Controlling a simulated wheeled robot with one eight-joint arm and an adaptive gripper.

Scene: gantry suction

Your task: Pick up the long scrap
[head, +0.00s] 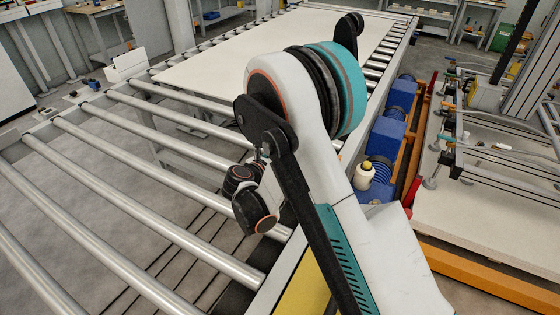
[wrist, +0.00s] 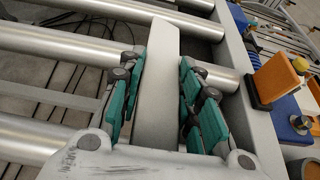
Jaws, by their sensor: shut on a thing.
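The long scrap (wrist: 157,90) is a pale grey, straight strip in the wrist view. It runs from between my fingers up the picture, and its far end stands clear above the fingertips. My gripper (wrist: 162,68) has teal fingers on both sides of the strip and is shut on it. The strip is over the metal rollers (wrist: 70,42), near the conveyor's side rail. In the head view my arm hides the scrap and the gripper fingers.
A large white panel (head: 225,55) lies on the far rollers. Bare rollers (head: 130,190) with open gaps fill the left. An orange plate (wrist: 279,78) is close right of my gripper.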

